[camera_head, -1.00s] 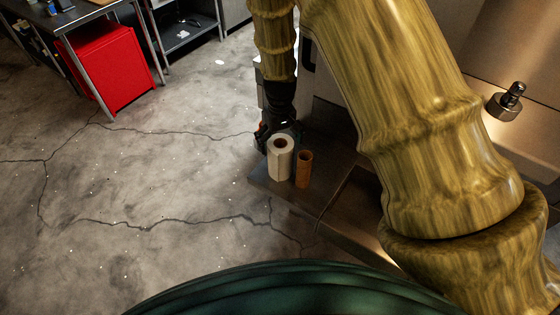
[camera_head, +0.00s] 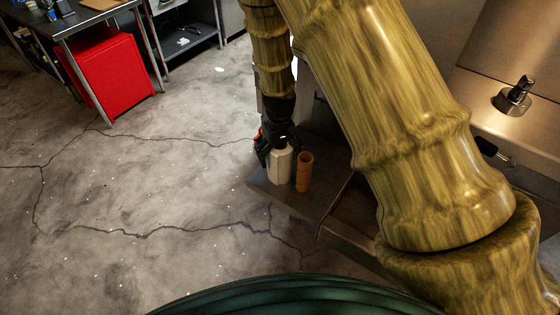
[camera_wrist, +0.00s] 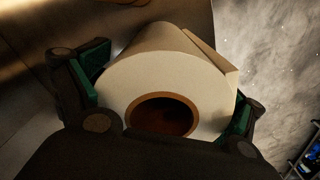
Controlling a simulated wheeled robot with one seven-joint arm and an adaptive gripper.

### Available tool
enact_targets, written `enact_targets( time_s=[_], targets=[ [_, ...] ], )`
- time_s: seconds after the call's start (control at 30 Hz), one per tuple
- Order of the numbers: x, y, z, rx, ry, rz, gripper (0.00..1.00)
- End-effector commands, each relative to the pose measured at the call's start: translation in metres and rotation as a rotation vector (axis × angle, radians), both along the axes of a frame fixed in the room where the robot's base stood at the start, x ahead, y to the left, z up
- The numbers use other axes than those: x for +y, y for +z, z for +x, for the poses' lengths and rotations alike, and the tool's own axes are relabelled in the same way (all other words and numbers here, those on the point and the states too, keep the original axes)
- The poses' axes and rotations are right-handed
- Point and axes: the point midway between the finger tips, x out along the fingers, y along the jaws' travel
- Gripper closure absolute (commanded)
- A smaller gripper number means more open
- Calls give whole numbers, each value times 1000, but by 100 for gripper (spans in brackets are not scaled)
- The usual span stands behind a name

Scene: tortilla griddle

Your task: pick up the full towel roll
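The full towel roll (camera_head: 279,168) is a thick white roll standing upright near the end of a dark metal shelf in the head view. My gripper (camera_head: 276,146) is directly over its top, with fingers pointing down around it. In the wrist view, the roll (camera_wrist: 165,68) fills the space between the two green-padded fingers, its brown core hole facing the camera. The fingers are spread wide on either side of the roll; firm contact is not visible. A bare brown cardboard tube (camera_head: 304,172) stands upright just right of the roll.
The shelf (camera_head: 273,196) ends at the left, with open concrete floor beyond. A metal wall and fittings (camera_head: 515,95) are at the right, behind my arm. A red box (camera_head: 108,75) sits under a steel table at the upper left.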

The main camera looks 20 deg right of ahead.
Motion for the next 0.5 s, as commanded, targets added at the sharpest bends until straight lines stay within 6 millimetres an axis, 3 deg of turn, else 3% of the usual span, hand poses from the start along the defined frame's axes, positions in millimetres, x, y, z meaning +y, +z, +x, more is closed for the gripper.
enact_targets(
  time_s=[0.03, 0.17, 0.5],
  targets=[
    [0, 0, 0, 0, 0, 0, 23],
    [0, 0, 0, 1, 0, 0, 46],
    [0, -1, -1, 2, 0, 1, 49]
  ],
)
